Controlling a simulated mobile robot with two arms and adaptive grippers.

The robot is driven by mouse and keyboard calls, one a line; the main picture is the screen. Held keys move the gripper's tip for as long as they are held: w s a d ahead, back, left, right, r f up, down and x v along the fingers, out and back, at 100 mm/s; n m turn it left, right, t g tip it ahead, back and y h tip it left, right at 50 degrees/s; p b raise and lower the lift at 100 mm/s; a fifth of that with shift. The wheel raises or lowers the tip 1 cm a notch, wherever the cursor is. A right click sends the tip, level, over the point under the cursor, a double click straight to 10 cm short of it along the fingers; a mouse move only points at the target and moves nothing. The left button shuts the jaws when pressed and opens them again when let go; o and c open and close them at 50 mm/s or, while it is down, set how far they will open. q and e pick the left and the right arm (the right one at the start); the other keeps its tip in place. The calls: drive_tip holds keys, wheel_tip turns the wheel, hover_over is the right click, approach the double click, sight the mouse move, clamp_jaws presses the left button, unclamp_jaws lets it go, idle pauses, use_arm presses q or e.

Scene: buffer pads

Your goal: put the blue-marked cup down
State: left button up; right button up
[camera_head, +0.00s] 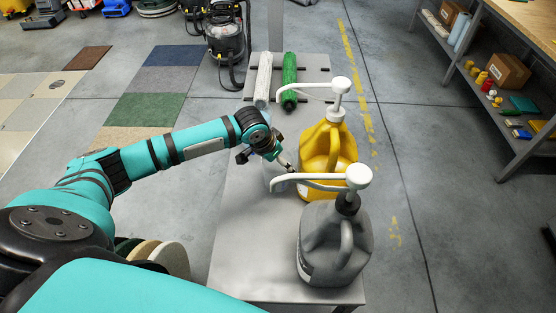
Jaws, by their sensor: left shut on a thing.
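My left gripper (284,162) reaches in from the left and hangs over the grey metal table, just left of the yellow jug. It is shut on a pale, partly see-through thing, which I take to be the cup. The cup is small and mostly hidden by the gripper and the white pump spout. No blue mark can be made out, and I cannot tell whether the cup touches the table. My right gripper is out of view.
A yellow pump jug (338,145) and a grey pump jug (327,246) stand along the table's (242,231) right side, their spouts pointing left. White (263,80) and green (289,79) rolls lie at the far end. The table's near left part is clear.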

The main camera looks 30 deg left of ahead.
use_arm(q)
drive_tip(key=o, duration=1.1)
drive_tip(key=p+v, duration=0.1)
drive_tip(key=v, duration=1.1)
